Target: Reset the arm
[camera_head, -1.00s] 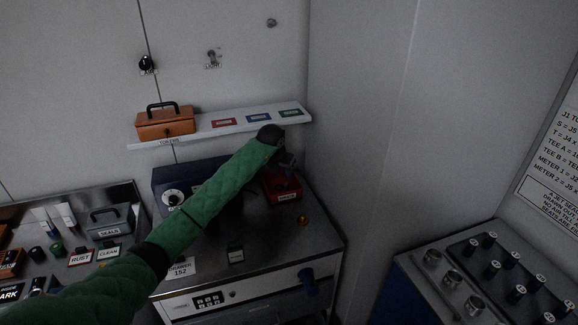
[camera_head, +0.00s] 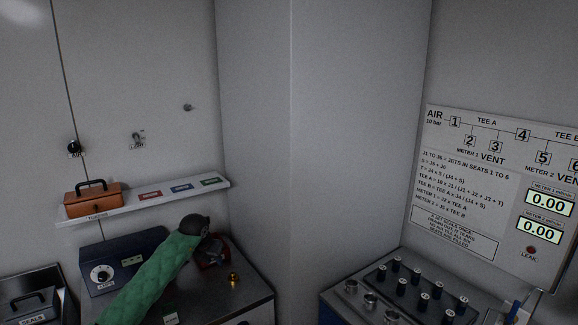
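My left arm, in a green quilted sleeve (camera_head: 160,276), comes in from the bottom left and reaches over the metal counter. Its dark wrist end (camera_head: 195,223) is near the red box (camera_head: 213,252) at the counter's back right. My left gripper (camera_head: 212,240) is small and mostly hidden by the wrist, so I cannot tell whether it is open or touching the red box.
A shelf (camera_head: 150,197) above the counter holds an orange box (camera_head: 93,199) and several coloured tags. A dark blue unit with a dial (camera_head: 103,273) stands left of my arm. A small brass piece (camera_head: 234,280) sits on the counter. A panel with several knobs (camera_head: 400,290) stands at right.

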